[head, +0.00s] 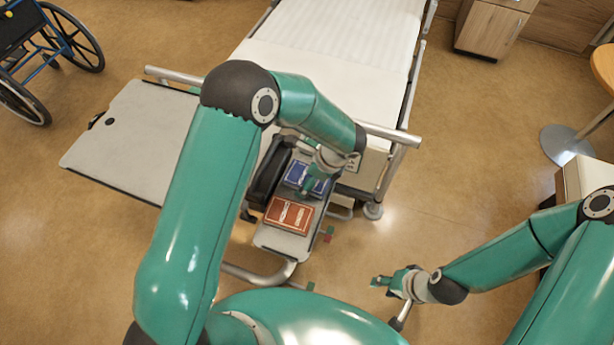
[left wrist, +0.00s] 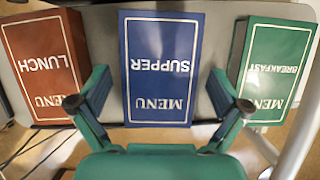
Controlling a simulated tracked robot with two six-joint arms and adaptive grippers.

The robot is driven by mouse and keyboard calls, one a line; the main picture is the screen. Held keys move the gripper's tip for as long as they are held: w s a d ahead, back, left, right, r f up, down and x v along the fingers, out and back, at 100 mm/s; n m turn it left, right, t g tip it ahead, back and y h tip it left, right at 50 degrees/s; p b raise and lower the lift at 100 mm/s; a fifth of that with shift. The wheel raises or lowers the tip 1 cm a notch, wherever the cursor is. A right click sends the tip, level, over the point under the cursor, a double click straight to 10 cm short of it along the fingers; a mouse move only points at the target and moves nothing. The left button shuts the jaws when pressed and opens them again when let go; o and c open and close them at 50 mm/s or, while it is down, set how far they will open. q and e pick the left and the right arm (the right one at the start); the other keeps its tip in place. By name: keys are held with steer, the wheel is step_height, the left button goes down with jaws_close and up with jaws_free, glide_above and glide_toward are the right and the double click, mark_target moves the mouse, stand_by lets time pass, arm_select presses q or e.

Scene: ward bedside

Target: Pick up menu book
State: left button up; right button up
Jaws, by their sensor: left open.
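Three menu books lie on a grey tray surface. The blue supper book (left wrist: 162,60) is in the middle of the left wrist view, the red lunch book (left wrist: 42,65) at left, the green breakfast book (left wrist: 275,70) at right. In the head view the red book (head: 289,215) and part of the blue book (head: 300,176) show; my left arm hides the area beyond. My left gripper (left wrist: 160,104) is open, its fingers either side of the blue book's near end; contact cannot be told. My right gripper (head: 388,298) is open and empty, out over the floor.
The tray (head: 285,243) stands beside a bed (head: 325,75) with metal rails. A grey flat panel (head: 125,140) sticks out at left. A wheelchair (head: 45,50) is at far left. A cabinet (head: 490,28) and round-based table (head: 565,143) stand at right.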

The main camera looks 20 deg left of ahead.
arm_select(q)
steer(key=c, duration=1.3)
steer(key=shift+o, duration=0.2)
steer(key=shift+r, duration=0.15)
